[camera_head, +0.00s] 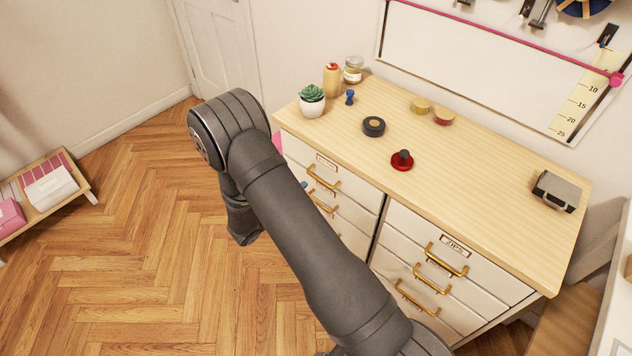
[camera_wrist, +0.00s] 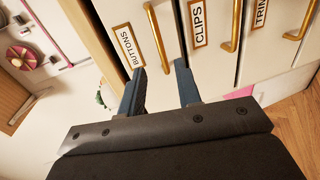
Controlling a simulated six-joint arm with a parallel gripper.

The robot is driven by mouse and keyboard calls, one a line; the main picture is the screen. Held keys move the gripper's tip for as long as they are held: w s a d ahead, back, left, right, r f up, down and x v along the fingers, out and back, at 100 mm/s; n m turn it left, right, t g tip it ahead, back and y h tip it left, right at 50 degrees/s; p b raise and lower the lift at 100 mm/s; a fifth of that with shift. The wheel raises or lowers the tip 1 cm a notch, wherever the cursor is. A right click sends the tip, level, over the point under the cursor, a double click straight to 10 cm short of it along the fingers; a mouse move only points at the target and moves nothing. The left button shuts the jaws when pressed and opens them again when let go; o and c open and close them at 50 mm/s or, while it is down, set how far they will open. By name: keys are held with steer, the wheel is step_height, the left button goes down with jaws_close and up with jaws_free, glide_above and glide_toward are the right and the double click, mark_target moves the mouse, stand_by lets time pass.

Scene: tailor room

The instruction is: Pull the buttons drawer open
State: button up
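The buttons drawer (camera_wrist: 115,22) has a white front with a framed BUTTONS label (camera_wrist: 128,46). In the head view it is the top drawer of the left column, partly behind my arm; its front looks flush with the cabinet. Its brass bar handle (camera_wrist: 156,36) also shows in the head view (camera_head: 323,179). My gripper (camera_wrist: 160,72) is open, with two blue-grey fingers spread apart. In the wrist view the handle's near end lies between the fingertips. I cannot tell whether they touch it. In the head view my arm hides most of the gripper.
Below are the clips drawer, with its CLIPS label (camera_wrist: 197,22), and another drawer, each with a brass handle. The right column has a ZIPS drawer (camera_head: 492,260). A potted plant (camera_head: 312,106), tape roll (camera_head: 374,126) and red-based object (camera_head: 402,162) stand on the wooden top.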

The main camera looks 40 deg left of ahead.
steer(key=x, duration=0.8)
steer(key=shift+c, duration=0.2)
jaws_close()
